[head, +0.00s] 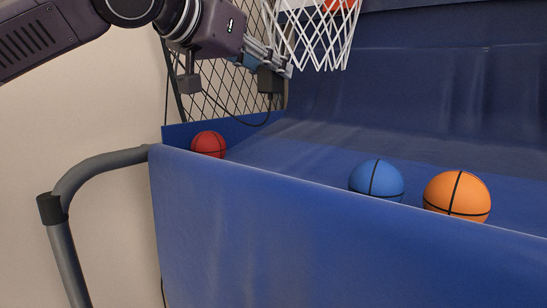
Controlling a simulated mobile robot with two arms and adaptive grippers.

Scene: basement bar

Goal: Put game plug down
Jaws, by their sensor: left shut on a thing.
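My left gripper (279,67) reaches in from the upper left, in front of the black netting and just left of the white hoop net. It is shut on the game plug (270,83), a small dark block at its fingertips. A thin black cord (262,122) hangs in a loop below the plug. The plug is held in the air above the left end of the blue ball ramp. The fingers are small and partly merge with the plug. My right gripper is not in view.
The basketball game has a blue front panel (330,235) and a white hoop net (312,38). A red ball (208,144), a blue ball (377,180) and an orange ball (457,195) lie behind the panel. A grey tube frame (105,163) stands at left.

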